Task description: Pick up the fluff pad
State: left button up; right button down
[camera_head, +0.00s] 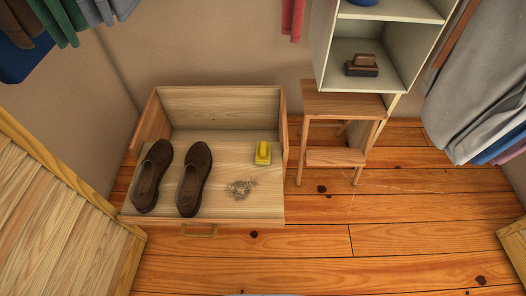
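A flat, grey-brown fluffy patch (241,189) lies on the pale wooden floor of an open drawer or box (222,104), near its front right. A small yellow block-shaped pad (263,153) sits just behind it, close to the drawer's right side. I cannot tell for certain which of these two is the fluff pad. Two brown shoes, one on the left (152,177) and one beside it (194,180), stand left of the patch. Neither of my grippers is in view.
A wooden step stool (336,157) stands right of the drawer, below a pale shelf unit (408,70) holding a brown brush-like object (361,65). Clothes (478,85) hang at right. A slatted wooden panel (60,215) fills the lower left. The plank floor (400,240) in front is clear.

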aim_at(263, 150)
jog(key=i+l, duration=0.15)
jog(key=l, duration=0.2)
jog(key=i+l, duration=0.2)
jog(key=l+u, duration=0.1)
jog(key=u, duration=0.3)
jog(key=l+u, duration=0.15)
jog(key=u, duration=0.25)
jog(key=l+u, duration=0.2)
jog(key=u, duration=0.2)
jog(key=l+u, duration=0.15)
jog(key=u, duration=0.25)
